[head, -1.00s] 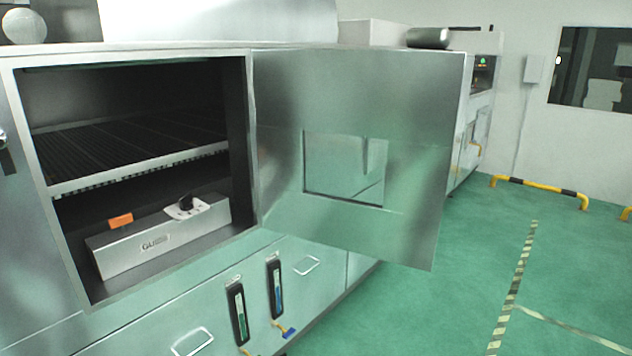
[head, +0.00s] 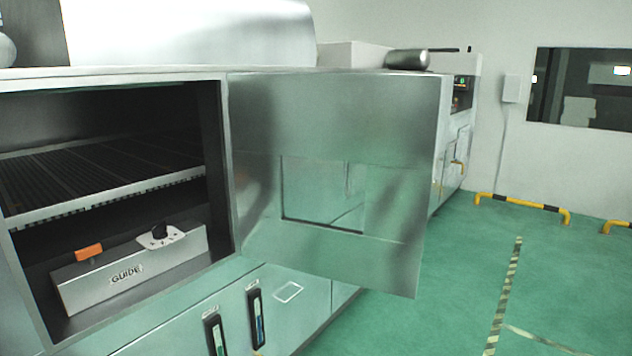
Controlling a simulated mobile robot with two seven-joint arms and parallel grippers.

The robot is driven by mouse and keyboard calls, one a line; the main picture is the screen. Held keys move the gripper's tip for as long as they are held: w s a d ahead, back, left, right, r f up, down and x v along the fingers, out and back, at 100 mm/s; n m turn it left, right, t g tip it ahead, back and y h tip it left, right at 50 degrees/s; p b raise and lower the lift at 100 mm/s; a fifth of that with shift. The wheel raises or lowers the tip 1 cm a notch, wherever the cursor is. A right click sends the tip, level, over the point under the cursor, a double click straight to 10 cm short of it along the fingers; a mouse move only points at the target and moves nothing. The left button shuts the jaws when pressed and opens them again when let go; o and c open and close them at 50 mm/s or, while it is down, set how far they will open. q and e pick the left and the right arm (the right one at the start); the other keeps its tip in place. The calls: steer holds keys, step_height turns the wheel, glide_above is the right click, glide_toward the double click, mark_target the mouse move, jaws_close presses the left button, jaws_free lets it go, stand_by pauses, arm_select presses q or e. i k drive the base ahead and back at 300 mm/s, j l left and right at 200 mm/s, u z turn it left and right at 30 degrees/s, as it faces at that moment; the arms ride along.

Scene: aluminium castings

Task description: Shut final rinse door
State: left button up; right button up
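The door (head: 330,130) is a metal panel with a small square window (head: 323,195). It is hinged at the right side of the chamber opening and stands wide open, swung out to the right. The open chamber (head: 110,110) is at the left, with a dark slatted rack (head: 100,170) inside. Below the rack lies a metal box (head: 130,270) marked GUIDE, with an orange block and a dark knob on top. Neither of my grippers is in the head view.
Cabinet fronts with two gauges (head: 255,318) lie below the chamber. Green floor (head: 440,310) is clear at the right, with striped tape (head: 508,285). Yellow-black barriers (head: 522,206) stand near the back wall. More machine with a small display (head: 462,88) continues behind the door.

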mark_target(388, 124)
steer(key=i+l+u, duration=0.5)
steer(key=l, duration=0.2)
steer(key=i+l+u, duration=0.25)
steer(key=l+u, duration=0.25)
steer(key=l, duration=0.25)
steer(key=i+l+u, duration=0.1)
steer(key=l+u, duration=0.4)
steer(key=l, duration=0.4)
steer(key=l+u, duration=0.5)
steer(key=l, duration=0.4)
steer(key=k+l+u, duration=0.2)
steer(key=l+u, duration=0.25)
steer(key=l, duration=0.45)
